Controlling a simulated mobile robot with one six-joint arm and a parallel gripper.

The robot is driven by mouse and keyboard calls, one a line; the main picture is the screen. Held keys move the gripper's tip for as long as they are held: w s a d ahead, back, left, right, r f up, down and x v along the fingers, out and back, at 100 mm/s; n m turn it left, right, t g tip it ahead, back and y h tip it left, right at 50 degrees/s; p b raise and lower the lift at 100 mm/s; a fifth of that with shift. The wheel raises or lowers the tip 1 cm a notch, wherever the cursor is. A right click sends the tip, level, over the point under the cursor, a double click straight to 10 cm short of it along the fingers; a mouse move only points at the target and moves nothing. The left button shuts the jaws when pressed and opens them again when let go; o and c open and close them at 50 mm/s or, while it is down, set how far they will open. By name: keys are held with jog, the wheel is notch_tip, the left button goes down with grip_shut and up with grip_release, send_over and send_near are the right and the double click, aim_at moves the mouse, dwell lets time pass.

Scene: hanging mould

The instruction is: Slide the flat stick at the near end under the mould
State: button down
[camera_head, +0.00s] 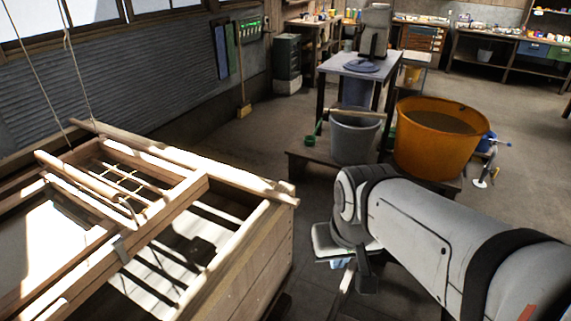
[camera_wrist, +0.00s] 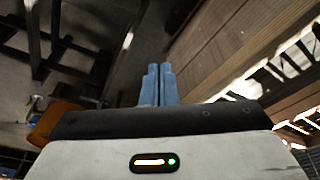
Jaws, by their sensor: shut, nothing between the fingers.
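The mould (camera_head: 165,215) is a wooden frame over the vat at the left of the head view, with ropes rising from its far left side. Pale wooden bars lie along and across it, including a long one (camera_head: 180,160) along the far side. I cannot tell for certain which bar is the flat stick at the near end. My gripper (camera_head: 342,264) is to the right of the vat, apart from it and mostly hidden by my wrist. In the wrist view its blue fingers (camera_wrist: 158,82) are together and empty, beside a plank wall.
The wooden vat (camera_head: 245,262) fills the lower left, its side wall facing my arm. An orange tub (camera_head: 440,140) and a grey bucket (camera_head: 354,138) stand on a low platform behind my arm. A small table (camera_head: 350,65) stands farther back.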

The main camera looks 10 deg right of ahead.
jog(key=w+d+f+m+t+h+b, duration=0.1)
jog(key=w+d+f+m+t+b, duration=0.1)
jog(key=w+d, duration=0.35)
jog(key=w+d+f+m+t+h+b, duration=0.1)
jog(key=w+d+f+m+t+b, duration=0.15)
jog(key=w, duration=0.65)
jog(key=w+d+f+m+t+b, duration=0.2)
jog(key=w+d, duration=0.1)
jog(key=w, duration=0.4)
jog(key=w+a+f+m+t+y+b, duration=0.1)
jog(key=w+f+m+t+y+b, duration=0.35)
jog(key=w+f+y+b, duration=0.55)
jog(key=w+a+f+t+y+p, duration=0.1)
jog(key=w+a+y, duration=0.1)
jog(key=a, duration=0.6)
jog(key=shift+w+a+f, duration=0.3)
jog(key=shift+w+f, duration=0.1)
jog(key=shift+w, duration=0.1)
